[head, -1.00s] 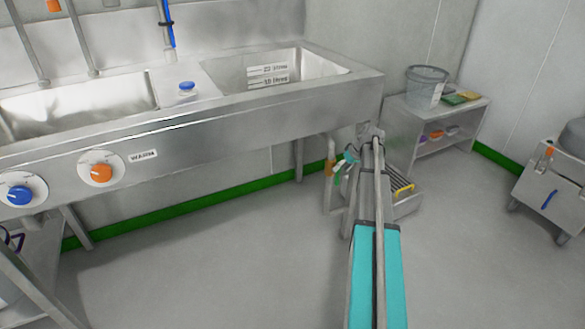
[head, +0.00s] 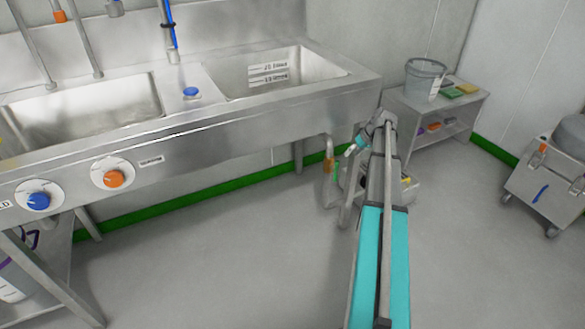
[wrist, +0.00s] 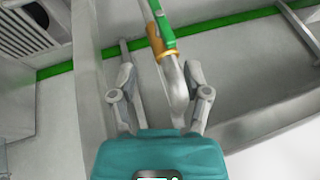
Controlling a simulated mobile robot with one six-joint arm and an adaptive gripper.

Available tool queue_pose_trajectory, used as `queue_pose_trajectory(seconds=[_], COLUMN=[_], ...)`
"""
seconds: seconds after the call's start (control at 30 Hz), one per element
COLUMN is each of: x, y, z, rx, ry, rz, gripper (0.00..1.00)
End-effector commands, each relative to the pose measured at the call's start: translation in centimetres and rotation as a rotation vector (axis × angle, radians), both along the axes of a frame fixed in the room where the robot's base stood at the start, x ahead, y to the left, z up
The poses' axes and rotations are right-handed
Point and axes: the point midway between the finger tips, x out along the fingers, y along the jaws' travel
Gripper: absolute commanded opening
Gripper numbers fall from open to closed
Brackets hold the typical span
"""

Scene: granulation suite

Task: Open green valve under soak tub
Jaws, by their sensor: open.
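The green valve handle (wrist: 163,28) shows at the top of the wrist view, beside an orange-brown valve body (wrist: 154,44) on a grey drain pipe (wrist: 176,84). In the head view the orange-brown valve body (head: 329,162) hangs under the right end of the sink, below the soak tub (head: 300,72) with litre marks. My gripper (wrist: 160,74) is open, with one finger on each side of the pipe, and the handle appears beyond the fingertips. I cannot tell whether it touches the pipe. In the head view my gripper (head: 353,147) is beside the valve, small and partly hidden by my arm.
The steel sink front (head: 230,128) overhangs the valve area, with an orange knob (head: 114,179) and a blue knob (head: 38,201). A low shelf (head: 455,115) with a clear bucket (head: 424,80) stands behind my arm. A steel cart (head: 545,185) is at right. The middle floor is clear.

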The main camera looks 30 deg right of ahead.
Motion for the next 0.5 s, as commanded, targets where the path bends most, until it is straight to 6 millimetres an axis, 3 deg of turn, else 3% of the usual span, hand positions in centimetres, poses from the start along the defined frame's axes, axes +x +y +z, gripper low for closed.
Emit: queue_pose_trajectory(seconds=[0.17, 0.5], x=[-0.7, -0.6], y=[-0.4, 4.6], z=[2.0, 1.6], rx=[0.000, 0.090], ry=[0.000, -0.011], rz=[-0.001, -0.061], gripper=[0.62, 0.62])
